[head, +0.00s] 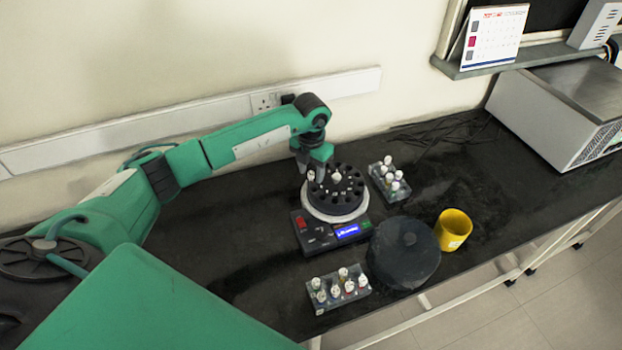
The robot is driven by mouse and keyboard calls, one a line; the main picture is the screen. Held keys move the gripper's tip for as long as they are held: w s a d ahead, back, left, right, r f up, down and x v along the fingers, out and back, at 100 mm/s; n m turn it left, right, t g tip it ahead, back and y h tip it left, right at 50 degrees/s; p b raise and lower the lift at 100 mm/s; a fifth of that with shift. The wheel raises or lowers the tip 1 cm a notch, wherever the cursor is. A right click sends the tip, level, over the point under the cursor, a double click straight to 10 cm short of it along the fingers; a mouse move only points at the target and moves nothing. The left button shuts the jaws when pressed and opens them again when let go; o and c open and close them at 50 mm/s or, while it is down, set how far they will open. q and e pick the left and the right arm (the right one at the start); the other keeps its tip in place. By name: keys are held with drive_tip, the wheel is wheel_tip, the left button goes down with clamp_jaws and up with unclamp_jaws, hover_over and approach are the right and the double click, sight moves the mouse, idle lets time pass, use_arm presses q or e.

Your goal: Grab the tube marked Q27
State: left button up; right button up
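Small tubes with white caps stand in a clear rack (338,293) at the front and in another rack (402,193) to the right of the centrifuge. The markings on their caps are too small to read, so I cannot tell which is Q27. A centrifuge (318,236) with a dark round rotor (346,196) stands open between the racks. My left gripper (314,172) points down at the rotor's back left edge. A white cap (311,175) shows close to its fingers. I cannot tell whether they hold it. My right gripper is out of view.
A dark round lid (404,252) lies to the right of the centrifuge's front, beside a yellow cup (453,229). A large grey-white box (560,110) stands at the back right. The black bench (240,240) is clear left of the centrifuge.

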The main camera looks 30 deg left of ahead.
use_arm(q)
clamp_jaws()
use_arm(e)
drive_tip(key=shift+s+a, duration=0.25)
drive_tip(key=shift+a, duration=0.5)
